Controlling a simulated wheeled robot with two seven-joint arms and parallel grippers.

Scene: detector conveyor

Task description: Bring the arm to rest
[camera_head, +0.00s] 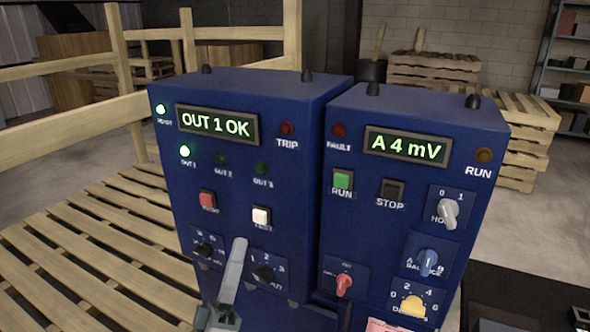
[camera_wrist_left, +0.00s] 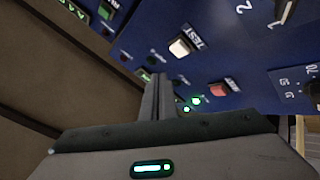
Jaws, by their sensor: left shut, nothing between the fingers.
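My left gripper (camera_head: 238,250) rises from the bottom of the head view, in front of the lower part of the left blue control box (camera_head: 250,100). Its fingers are shut and empty. In the left wrist view the shut fingers (camera_wrist_left: 158,85) point at the panel, near the white TEST button (camera_wrist_left: 180,47) and the red button (camera_wrist_left: 218,90). I cannot tell whether the fingertips touch the panel. The left box's display (camera_head: 217,125) reads OUT 1 OK, and its OUT 1 lamp (camera_head: 185,151) is lit green. My right gripper is not in view.
The right blue box (camera_head: 335,220) stands beside the left one, its display (camera_head: 405,146) reading A 4 mV. It carries several knobs, including a yellow one (camera_head: 412,306). A wooden pallet (camera_head: 90,250) lies at left, and stacked pallets (camera_head: 520,140) stand behind at right.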

